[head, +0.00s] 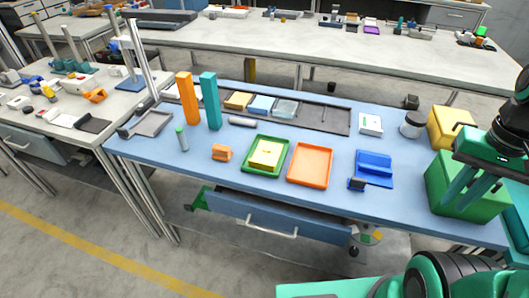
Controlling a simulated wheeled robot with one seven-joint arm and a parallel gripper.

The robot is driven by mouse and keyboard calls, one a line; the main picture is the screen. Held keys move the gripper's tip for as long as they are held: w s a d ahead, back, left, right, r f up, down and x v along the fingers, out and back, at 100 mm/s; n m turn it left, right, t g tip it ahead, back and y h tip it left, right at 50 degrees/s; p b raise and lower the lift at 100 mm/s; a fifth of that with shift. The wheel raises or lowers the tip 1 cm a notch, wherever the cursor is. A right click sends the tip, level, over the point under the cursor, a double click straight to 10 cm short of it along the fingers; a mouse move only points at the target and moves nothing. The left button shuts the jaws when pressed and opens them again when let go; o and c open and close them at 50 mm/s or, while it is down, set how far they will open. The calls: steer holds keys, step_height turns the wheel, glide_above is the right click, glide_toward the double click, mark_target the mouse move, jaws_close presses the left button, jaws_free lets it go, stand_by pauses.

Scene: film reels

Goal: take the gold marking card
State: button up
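A gold-coloured flat card (238,100) lies at the left end of a long dark tray (325,116) at the back of the blue-topped bench. A light blue card (261,104) and a pale grey-green one (285,108) lie to its right. A yellow block or stack (264,153) sits in a green tray (249,168) nearer the front; I cannot read any marking on either yellow item. My gripper (462,205) is at the far right, in front of a green box, well away from both. Its two fingers point down, spread with a gap and nothing visible between them.
Orange (188,98) and teal (210,101) posts stand left of the gold card. An orange tray (311,164), blue holder (373,168), green box (440,180) and yellow box (449,130) occupy the bench's right half. A drawer (280,218) is open below the front edge.

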steer(key=w+a+n+t, duration=0.1)
steer(key=w+a+n, duration=0.55)
steer(key=w, duration=0.45)
steer(key=n+y, duration=0.4)
steer(key=n, duration=1)
glide_toward(268, 163)
steer(key=shift+a+f+t, duration=0.3)
steer(key=shift+a+f, duration=0.55)
steer(key=shift+f, duration=0.2)
steer(key=shift+x, duration=3)
steer(key=shift+d, duration=0.1)
steer(key=shift+c, duration=0.3)
